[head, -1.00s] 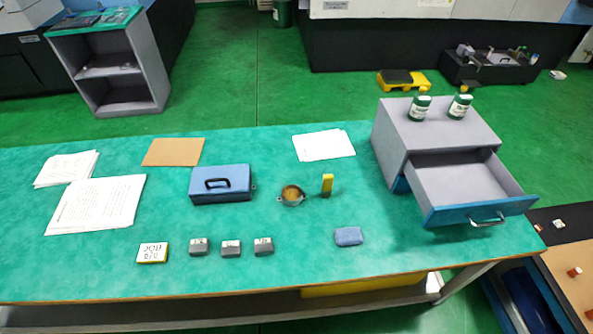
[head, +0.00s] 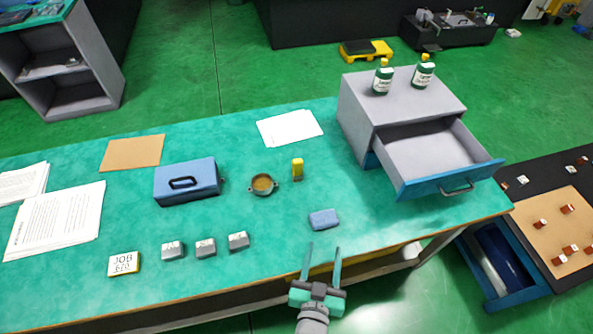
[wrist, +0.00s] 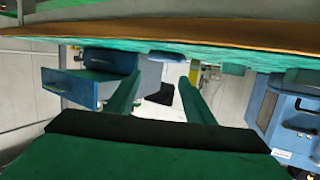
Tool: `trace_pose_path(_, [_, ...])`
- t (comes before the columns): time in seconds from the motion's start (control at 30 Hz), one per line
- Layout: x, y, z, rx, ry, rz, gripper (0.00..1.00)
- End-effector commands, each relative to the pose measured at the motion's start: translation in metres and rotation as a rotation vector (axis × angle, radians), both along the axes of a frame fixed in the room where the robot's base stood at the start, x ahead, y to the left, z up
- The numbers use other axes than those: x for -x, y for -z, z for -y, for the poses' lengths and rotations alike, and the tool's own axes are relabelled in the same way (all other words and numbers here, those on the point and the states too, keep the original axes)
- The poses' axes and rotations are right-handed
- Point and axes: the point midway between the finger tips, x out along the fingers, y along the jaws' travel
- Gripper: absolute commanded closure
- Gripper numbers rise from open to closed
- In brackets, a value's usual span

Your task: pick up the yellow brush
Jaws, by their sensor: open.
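The yellow brush (head: 298,165) stands upright on the green table (head: 210,235), just right of a small round metal dish with brown contents (head: 262,185). Its lower part looks dark. My gripper (head: 323,247) is at the table's front edge, with its two green fingers open and empty. It is nearer the front than the brush and slightly to its right. In the wrist view the picture looks upside down; my open fingers (wrist: 159,78) show there, and a small yellow shape, probably the brush (wrist: 195,72), shows near the right fingertip.
A blue sponge-like block (head: 324,219) lies between my gripper and the brush. A grey cabinet (head: 362,125) with an open drawer (head: 450,184) and two green bottles on top stands right. A blue toolbox (head: 187,187), several grey blocks and papers lie left.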

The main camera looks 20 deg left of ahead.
Motion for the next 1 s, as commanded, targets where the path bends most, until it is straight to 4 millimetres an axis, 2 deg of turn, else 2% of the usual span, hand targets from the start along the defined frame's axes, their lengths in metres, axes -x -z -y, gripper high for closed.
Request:
trace_pose_path(0.03, [-0.019, -0.002, -0.005, -0.003, -0.022, -0.002, 0.52])
trace_pose_path(0.2, [-0.066, -0.006, -0.028, -0.005, -0.119, -0.038, 0.52])
trace_pose_path(0.4, [-0.114, -0.022, -0.065, 0.006, -0.268, -0.071, 0.52])
trace_pose_path(0.5, [-0.132, -0.033, -0.083, 0.018, -0.345, -0.082, 0.52])
trace_pose_path(0.6, [-0.143, -0.042, -0.097, 0.031, -0.406, -0.091, 0.52])
trace_pose_path(0.77, [-0.152, -0.051, -0.111, 0.044, -0.466, -0.097, 0.52])
trace_pose_path(1.0, [-0.173, -0.044, -0.132, 0.049, -0.486, -0.099, 0.52])
